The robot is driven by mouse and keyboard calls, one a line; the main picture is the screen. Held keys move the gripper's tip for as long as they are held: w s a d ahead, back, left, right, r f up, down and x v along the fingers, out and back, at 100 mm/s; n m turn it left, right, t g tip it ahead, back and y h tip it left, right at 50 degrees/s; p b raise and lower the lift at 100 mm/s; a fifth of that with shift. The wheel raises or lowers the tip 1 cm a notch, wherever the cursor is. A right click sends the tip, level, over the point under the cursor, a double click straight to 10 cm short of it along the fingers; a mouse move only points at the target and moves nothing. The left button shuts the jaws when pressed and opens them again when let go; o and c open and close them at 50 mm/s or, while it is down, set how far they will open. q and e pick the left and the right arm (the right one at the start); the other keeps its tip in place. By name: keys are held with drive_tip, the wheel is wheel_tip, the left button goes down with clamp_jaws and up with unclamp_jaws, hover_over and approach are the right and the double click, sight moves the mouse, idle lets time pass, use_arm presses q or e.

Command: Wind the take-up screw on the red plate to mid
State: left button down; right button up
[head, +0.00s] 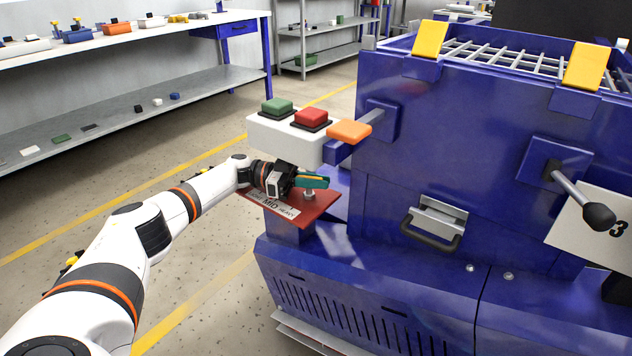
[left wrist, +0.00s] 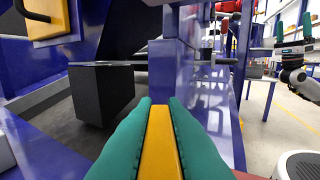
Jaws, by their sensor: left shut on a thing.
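The red plate (head: 322,207) sticks out from the blue machine, with a white label along its near edge on which MID and HEAVY can be read. A small silver screw part (head: 309,195) stands on it. My left gripper (head: 316,182) is just above the plate, its teal fingers shut on a yellow-orange bar, the take-up screw's handle. The left wrist view shows this yellow bar (left wrist: 160,145) squeezed between both fingers. The handle's pointing against the label marks is hard to read. My right gripper (left wrist: 294,26) shows small at the right of the left wrist view, its fingers apart.
A white box with green and red buttons (head: 311,117) and an orange block (head: 349,131) sit just above my left gripper. A black-knobbed lever (head: 598,215) and a drawer-like handle (head: 430,232) are on the machine. A workbench (head: 130,40) stands behind; floor between is clear.

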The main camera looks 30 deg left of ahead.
use_arm(q)
drive_tip(key=c, duration=1.5)
unclamp_jaws()
drive_tip(key=shift+d, duration=0.15)
